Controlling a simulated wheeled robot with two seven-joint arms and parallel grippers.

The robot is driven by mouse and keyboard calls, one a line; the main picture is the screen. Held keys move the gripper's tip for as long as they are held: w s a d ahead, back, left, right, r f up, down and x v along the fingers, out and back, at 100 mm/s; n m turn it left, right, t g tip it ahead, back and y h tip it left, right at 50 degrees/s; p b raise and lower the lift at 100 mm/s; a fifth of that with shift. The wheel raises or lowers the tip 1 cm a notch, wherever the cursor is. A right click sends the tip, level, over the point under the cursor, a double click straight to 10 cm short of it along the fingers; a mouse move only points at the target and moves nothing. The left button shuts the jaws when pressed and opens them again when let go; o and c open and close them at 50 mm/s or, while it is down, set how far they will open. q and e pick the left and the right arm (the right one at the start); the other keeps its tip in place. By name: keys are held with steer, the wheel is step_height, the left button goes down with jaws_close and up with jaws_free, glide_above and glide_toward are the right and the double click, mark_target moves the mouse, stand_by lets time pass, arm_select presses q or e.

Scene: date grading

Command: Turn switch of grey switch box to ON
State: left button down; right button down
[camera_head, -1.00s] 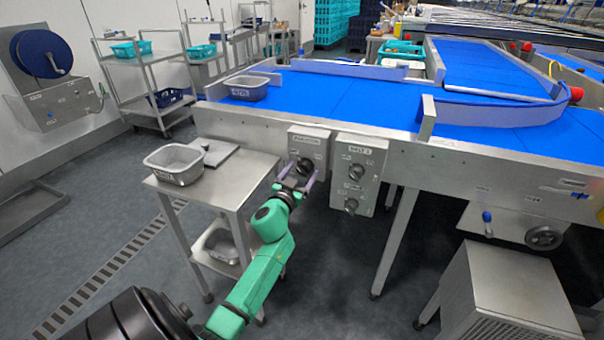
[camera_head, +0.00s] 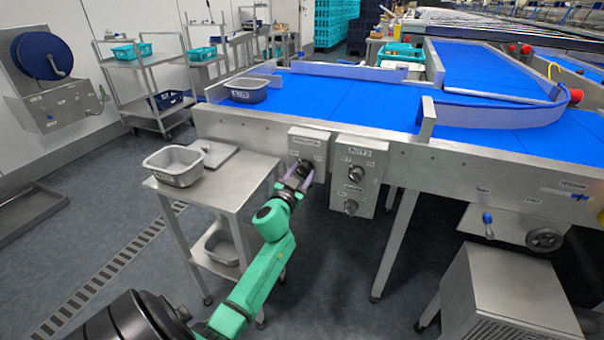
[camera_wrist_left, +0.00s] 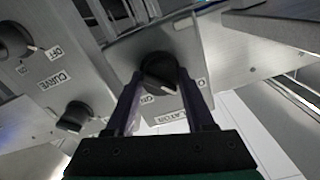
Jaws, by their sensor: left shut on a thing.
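The grey switch box (camera_head: 320,151) hangs on the front of the conveyor frame, with one black rotary switch (camera_head: 304,166). My left gripper (camera_head: 301,180) is shut on this switch from the front. In the left wrist view, the dark fingers (camera_wrist_left: 160,98) stand on either side of the black knob (camera_wrist_left: 158,70), on the box's grey face (camera_wrist_left: 200,50). An ON label shows beside the knob there, partly behind a finger. I cannot tell for sure which way the knob points. My right gripper is not in view.
A second grey box (camera_head: 374,180) with two black knobs sits just right of the switch box. A steel side table (camera_head: 232,187) with a grey tub (camera_head: 174,165) stands left of my arm. The blue conveyor belt (camera_head: 340,95) runs above the boxes.

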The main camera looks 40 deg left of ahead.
arm_select(q)
steer(key=shift+f+m, duration=0.1)
steer(key=shift+m, duration=1)
steer(key=m+b, duration=0.1)
steer(key=m, duration=0.8)
steer(key=shift+m+b, duration=0.3)
steer(key=shift+m, duration=0.1)
steer(key=m, duration=0.2)
steer(key=shift+f+m, duration=0.1)
steer(key=shift+m, duration=0.2)
steer(key=shift+d+m, duration=0.1)
steer(key=shift+m, duration=1)
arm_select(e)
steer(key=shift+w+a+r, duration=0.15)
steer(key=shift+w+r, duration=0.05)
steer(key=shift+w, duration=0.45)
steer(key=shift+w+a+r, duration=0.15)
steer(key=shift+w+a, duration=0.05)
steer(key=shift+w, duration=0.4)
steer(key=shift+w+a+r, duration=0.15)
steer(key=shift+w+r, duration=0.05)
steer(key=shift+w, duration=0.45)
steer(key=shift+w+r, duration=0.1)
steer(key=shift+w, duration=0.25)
arm_select(q)
steer(key=shift+c, duration=1.3)
jaws_free()
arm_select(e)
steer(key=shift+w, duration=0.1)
